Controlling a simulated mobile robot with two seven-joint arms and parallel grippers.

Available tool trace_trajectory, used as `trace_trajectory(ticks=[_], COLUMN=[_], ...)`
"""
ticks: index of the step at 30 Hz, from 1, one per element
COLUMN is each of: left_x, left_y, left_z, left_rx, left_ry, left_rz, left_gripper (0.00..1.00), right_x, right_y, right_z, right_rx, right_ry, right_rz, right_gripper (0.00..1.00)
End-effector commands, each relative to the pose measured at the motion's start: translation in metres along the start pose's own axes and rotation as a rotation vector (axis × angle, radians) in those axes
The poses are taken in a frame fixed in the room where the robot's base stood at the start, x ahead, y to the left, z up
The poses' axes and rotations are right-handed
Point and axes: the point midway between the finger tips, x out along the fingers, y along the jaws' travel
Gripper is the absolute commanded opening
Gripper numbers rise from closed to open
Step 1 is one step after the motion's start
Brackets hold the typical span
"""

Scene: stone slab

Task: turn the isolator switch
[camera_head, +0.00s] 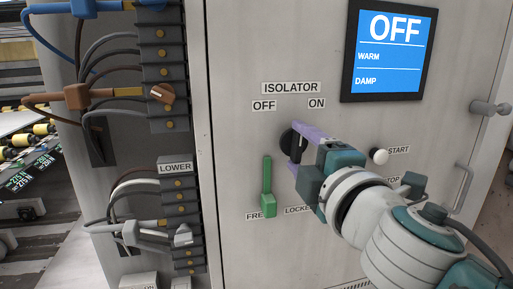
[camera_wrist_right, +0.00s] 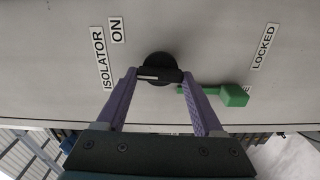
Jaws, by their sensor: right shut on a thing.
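The isolator switch (camera_head: 286,141) is a round black knob with a raised bar, on the pale cabinet door below the ISOLATOR label, between OFF and ON. It also shows in the right wrist view (camera_wrist_right: 158,60), with a white mark on its bar. My right gripper (camera_head: 298,148), with purple fingers, is shut on the switch's bar. In the right wrist view one finger sits at each end of the bar. The fingers hide part of the knob in the head view. My left gripper is not in view.
A green lever (camera_head: 267,190) stands upright just below left of the switch, close to my right gripper, between FREE and LOCKED labels. A screen (camera_head: 390,52) reads OFF, WARM, DAMP. A white START button (camera_head: 379,156) and a door handle (camera_head: 462,188) are right. Cabled terminal blocks (camera_head: 166,65) are left.

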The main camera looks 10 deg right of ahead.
Motion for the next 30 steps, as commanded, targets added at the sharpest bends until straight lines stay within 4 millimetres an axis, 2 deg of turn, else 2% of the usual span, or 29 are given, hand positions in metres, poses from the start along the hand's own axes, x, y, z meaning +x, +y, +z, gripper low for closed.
trace_trajectory(ticks=[18,30], left_x=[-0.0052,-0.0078], left_y=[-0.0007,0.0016], left_z=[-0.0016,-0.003], left_rx=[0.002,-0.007], left_ry=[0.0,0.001], left_rz=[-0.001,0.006], left_gripper=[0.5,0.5], right_x=[0.0002,0.0001], right_y=[-0.0011,-0.0018], right_z=[0.0013,0.0014], right_rx=[-0.556,-0.747], right_ry=[-0.002,-0.002], right_rz=[-0.002,-0.001], right_gripper=[0.13,0.13])
